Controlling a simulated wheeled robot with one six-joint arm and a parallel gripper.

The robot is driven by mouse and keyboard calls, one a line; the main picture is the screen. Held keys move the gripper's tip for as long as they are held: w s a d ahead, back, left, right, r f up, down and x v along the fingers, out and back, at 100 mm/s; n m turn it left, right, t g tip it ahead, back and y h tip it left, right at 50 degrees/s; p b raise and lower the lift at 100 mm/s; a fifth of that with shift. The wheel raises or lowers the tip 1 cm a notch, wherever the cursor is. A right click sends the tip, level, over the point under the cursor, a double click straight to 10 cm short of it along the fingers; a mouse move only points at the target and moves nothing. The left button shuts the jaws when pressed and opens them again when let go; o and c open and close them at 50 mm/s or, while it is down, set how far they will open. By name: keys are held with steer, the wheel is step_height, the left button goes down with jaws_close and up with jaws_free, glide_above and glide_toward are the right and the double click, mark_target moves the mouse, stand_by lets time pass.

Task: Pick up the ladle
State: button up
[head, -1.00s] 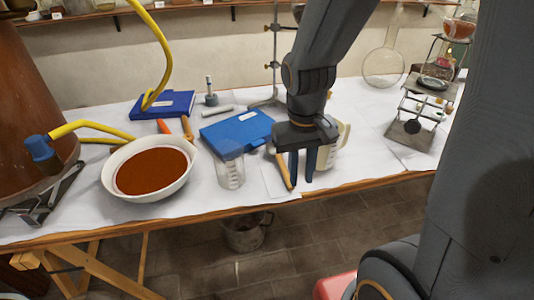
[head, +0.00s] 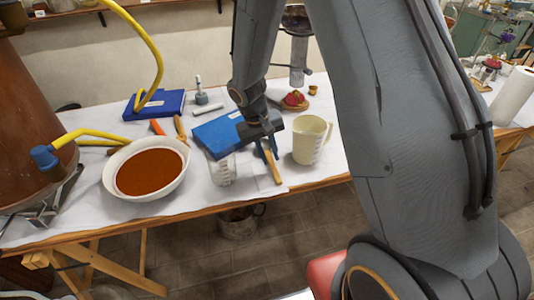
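A tool with a wooden handle (head: 272,171), likely the ladle, lies near the table's front edge, between a clear measuring beaker and a cream jug. Its head is hidden behind my gripper and the beaker. My gripper (head: 268,152) points down over the upper part of this handle. Its two dark blue fingers stand apart, with the handle showing between or just behind them. I cannot tell whether they touch it.
The clear beaker (head: 223,170) stands close left of my gripper; the cream jug (head: 311,140) stands to the right. A blue book (head: 212,137) lies behind. A white bowl (head: 113,181) of brown-red contents sits farther left. A paper roll (head: 512,95) stands far right.

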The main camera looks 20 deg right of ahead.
mark_target(272, 164)
steer(key=shift+w+p+x, duration=0.25)
steer(key=shift+p+x, duration=0.15)
steer(key=shift+x, duration=0.75)
steer(key=shift+w+p+x, duration=0.2)
steer(key=shift+p+x, duration=0.15)
steer(key=shift+x, duration=0.8)
jaws_close()
